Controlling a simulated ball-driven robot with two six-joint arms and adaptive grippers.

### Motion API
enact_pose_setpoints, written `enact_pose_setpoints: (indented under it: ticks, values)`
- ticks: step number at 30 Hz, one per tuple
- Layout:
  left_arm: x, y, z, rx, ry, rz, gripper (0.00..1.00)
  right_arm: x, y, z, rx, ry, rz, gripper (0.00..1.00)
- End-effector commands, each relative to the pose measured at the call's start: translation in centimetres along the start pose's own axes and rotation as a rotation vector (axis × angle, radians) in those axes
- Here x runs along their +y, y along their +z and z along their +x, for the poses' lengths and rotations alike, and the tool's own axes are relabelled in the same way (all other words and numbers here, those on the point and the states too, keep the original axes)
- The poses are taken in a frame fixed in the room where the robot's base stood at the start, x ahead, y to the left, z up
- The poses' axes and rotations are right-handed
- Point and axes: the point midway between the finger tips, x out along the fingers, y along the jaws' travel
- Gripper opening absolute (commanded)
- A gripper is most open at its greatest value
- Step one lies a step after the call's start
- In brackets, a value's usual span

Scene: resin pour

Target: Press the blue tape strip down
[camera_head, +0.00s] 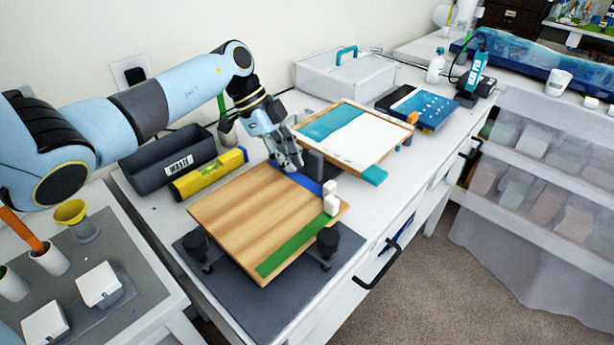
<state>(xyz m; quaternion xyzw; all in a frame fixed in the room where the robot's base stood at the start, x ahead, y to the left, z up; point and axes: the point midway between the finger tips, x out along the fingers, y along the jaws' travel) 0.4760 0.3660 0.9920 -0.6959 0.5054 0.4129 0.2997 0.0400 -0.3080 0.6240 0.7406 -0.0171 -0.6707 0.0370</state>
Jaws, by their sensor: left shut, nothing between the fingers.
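A wooden board (240,215) sits raised on dark supports (328,243) above a grey mat. The blue tape strip (307,183) runs along its far right edge. A green tape strip (293,246) runs along its near right edge. My left gripper (290,169) is shut and empty, pointing down at the blue strip's far part. Its fingers cover some of the strip. I cannot tell whether the fingertips touch it. My right gripper is not in view.
A dark waste bin (168,160) and a yellow roll box (208,174) stand behind the board. A framed blue-and-white panel (372,141) lies to the right.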

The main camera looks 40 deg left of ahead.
Motion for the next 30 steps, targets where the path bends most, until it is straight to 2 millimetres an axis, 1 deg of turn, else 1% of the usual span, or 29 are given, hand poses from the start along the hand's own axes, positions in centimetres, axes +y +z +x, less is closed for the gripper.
enact_pose_setpoints:
  ticks: [5,15,23,30]
  values:
    - [0.2,-0.3,0.2,0.001,0.002,-0.001,0.00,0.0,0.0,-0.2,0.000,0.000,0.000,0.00]
    - [0.8,-1.6,0.9,0.002,0.003,0.000,0.00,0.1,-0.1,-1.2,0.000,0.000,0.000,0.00]
    - [1.0,-2.0,1.2,0.000,0.002,0.000,0.00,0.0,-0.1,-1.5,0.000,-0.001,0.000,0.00]
    - [1.5,-3.1,1.7,0.002,0.003,0.000,0.00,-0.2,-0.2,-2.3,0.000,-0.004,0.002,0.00]
